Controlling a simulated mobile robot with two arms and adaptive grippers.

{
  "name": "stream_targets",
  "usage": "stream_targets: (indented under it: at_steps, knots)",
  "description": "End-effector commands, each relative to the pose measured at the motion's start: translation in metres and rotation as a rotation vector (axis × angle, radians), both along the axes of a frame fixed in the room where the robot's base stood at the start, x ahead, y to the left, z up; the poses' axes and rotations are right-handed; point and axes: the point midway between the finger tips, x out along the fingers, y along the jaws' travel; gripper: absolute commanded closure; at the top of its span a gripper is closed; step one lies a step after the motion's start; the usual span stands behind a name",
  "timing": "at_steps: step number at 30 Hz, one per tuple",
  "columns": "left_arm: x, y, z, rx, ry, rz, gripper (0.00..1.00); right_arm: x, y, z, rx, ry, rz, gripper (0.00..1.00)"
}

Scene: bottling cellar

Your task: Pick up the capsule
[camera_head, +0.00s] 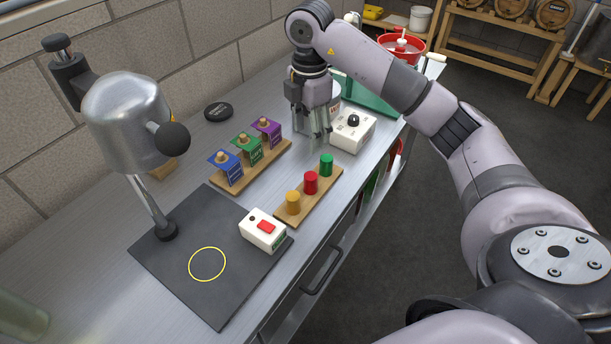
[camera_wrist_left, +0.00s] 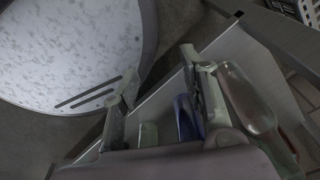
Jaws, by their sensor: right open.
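Orange (camera_head: 293,203), red (camera_head: 311,183) and green (camera_head: 326,165) capsules stand upright in a row on a wooden strip (camera_head: 301,211). I cannot tell which of them the task means. My right gripper (camera_head: 318,140) points down, open and empty, behind the green capsule and left of a white box with a black knob (camera_head: 352,131). It is apart from the capsules. My left gripper (camera_wrist_left: 160,85) shows only in the left wrist view. Its fingers are apart, with nothing clearly held; a blurred blue thing (camera_wrist_left: 188,118) shows behind them.
A wooden rack with blue (camera_head: 229,169), green (camera_head: 247,150) and purple (camera_head: 266,131) labelled holders stands left of the capsules. A dark mat (camera_head: 175,267) bears a lever device (camera_head: 127,115) and a white box with a red button (camera_head: 262,231). A red bucket (camera_head: 417,46) stands at the back.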

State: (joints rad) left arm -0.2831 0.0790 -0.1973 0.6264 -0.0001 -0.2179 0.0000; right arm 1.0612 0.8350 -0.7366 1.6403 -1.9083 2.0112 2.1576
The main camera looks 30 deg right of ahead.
Motion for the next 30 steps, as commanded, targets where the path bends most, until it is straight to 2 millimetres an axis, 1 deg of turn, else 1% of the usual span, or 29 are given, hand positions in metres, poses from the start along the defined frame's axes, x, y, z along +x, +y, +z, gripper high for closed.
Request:
stream_targets:
  at_steps: [1,3,6,8,9,11,15,18,20,23,26,27,30]
  knots:
    - [-0.011,0.001,-0.003,0.001,0.016,0.0,0.6,-0.001,0.001,-0.013,0.003,0.006,0.001,0.45]
    - [-0.022,0.002,-0.005,0.004,0.032,-0.001,0.6,-0.001,0.001,-0.028,0.004,0.006,0.001,0.45]
    - [-0.034,0.003,-0.008,0.006,0.049,-0.002,0.6,-0.001,0.001,-0.048,0.005,0.006,0.001,0.45]
    - [-0.037,0.003,-0.009,0.006,0.054,-0.002,0.6,-0.001,0.001,-0.06,0.005,0.006,0.001,0.45]
    - [-0.037,0.003,-0.003,0.006,0.054,-0.003,0.6,-0.002,0.0,-0.065,0.001,0.007,-0.001,0.45]
    - [-0.036,0.003,0.0,0.005,0.052,-0.003,0.6,-0.002,0.0,-0.076,0.001,0.006,-0.001,0.45]
    - [-0.023,0.002,0.004,0.003,0.033,-0.004,0.6,-0.001,0.0,-0.094,0.002,0.002,0.0,0.45]
    - [-0.01,0.0,0.005,0.001,0.013,-0.004,0.6,-0.001,-0.001,-0.101,0.001,0.001,-0.001,0.45]
    - [-0.006,0.0,0.007,0.0,0.006,-0.004,0.6,0.0,-0.001,-0.104,0.002,0.001,-0.001,0.45]
    - [-0.006,0.0,0.015,0.0,0.007,-0.004,0.6,0.0,-0.003,-0.115,0.001,0.005,0.0,0.45]
    - [-0.009,0.0,0.022,0.001,0.012,-0.004,0.6,0.001,-0.005,-0.13,0.002,0.005,-0.001,0.45]
    - [-0.011,0.0,0.023,0.0,0.014,-0.004,0.6,0.001,-0.005,-0.137,0.002,0.004,0.0,0.45]
    - [-0.016,0.001,0.024,0.001,0.021,-0.004,0.6,0.002,-0.005,-0.148,0.002,0.002,0.0,0.45]
